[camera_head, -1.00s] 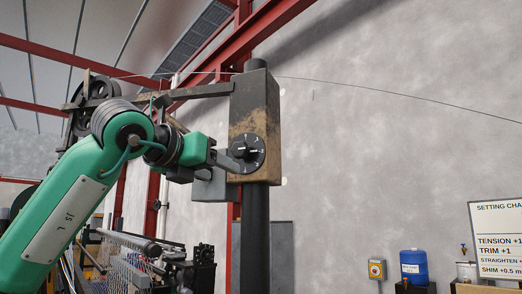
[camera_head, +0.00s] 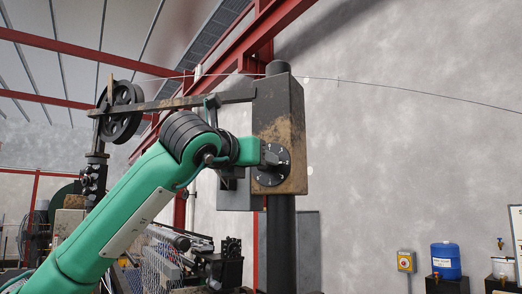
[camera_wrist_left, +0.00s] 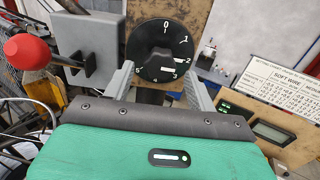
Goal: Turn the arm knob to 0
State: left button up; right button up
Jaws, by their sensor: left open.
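The arm knob (camera_head: 273,177) is a round black dial with white marks, on the face of a worn brown and grey box (camera_head: 286,120) on a dark post. In the left wrist view the knob (camera_wrist_left: 153,48) faces me, with 0 at the top and numbers running clockwise to 5. White bars show near 2 and 3; I cannot tell exactly which value is set. My left gripper (camera_head: 265,160) is in front of the dial and hides part of it. In the wrist view its fingers (camera_wrist_left: 156,85) are apart, one each side of the dial's lower half. Contact is unclear.
In the wrist view a red ball handle (camera_wrist_left: 27,47) is at left and a settings chart (camera_wrist_left: 285,95) at right. Open wall lies right of the post.

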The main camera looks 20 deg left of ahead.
pick_arm(q)
jog(key=shift+w+d+p, duration=0.25)
jog(key=shift+w+p, duration=0.25)
jog(key=shift+w, duration=0.8)
pick_arm(e)
jog(key=shift+r, duration=0.8)
pick_arm(q)
jog(key=c, duration=1)
jog(key=shift+d+r+n+b, duration=0.1)
jog(key=shift+n+b, duration=8.6)
jog(key=shift+n, duration=0.3)
pick_arm(e)
notch_tip(320, 180, down, 17)
jog(key=shift+f, duration=0.15)
